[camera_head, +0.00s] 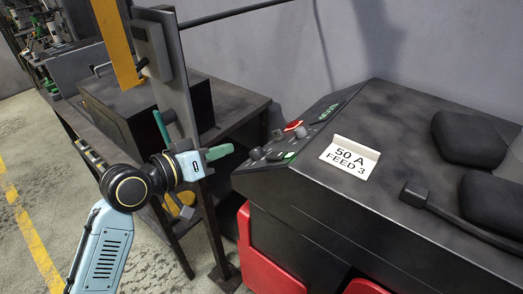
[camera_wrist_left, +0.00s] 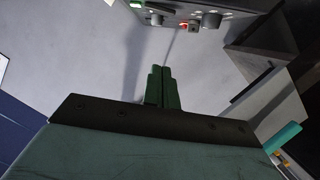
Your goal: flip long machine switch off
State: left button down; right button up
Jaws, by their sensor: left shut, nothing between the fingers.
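The long dark machine (camera_head: 400,125) fills the right side of the head view. Its sloped control panel (camera_head: 322,112) on the left end has a red button (camera_head: 293,126), dark knobs and green-lit parts. In the left wrist view the panel (camera_wrist_left: 175,10) is at the top, with the red button (camera_wrist_left: 183,27) and a round knob (camera_wrist_left: 211,19). I cannot tell which control is the switch. My left gripper (camera_head: 220,151), with green fingers, is shut and empty, left of the panel and apart from it. The fingers also show in the wrist view (camera_wrist_left: 161,72). My right gripper is out of view.
A dark workbench (camera_head: 232,100) with a dark box (camera_head: 105,98) and a yellow post (camera_head: 118,45) stands behind my left arm. A sign reading "50 A FEED 3" (camera_head: 350,157) is on the machine top. Red parts (camera_head: 262,255) are below the panel. A grey wall is behind.

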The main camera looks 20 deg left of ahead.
aim_at(276, 156)
pick_arm(q)
jog(key=shift+w, duration=0.1)
jog(key=x, duration=1)
jog(key=shift+d+r, duration=0.1)
jog(key=f, duration=0.1)
jog(key=d+f, duration=0.1)
jog(key=shift+s+d+f, duration=0.1)
jog(key=shift+s+f, duration=0.15)
jog(key=shift+s+d+f, duration=0.15)
jog(key=shift+d+f, duration=0.15)
jog(key=shift+f, duration=0.25)
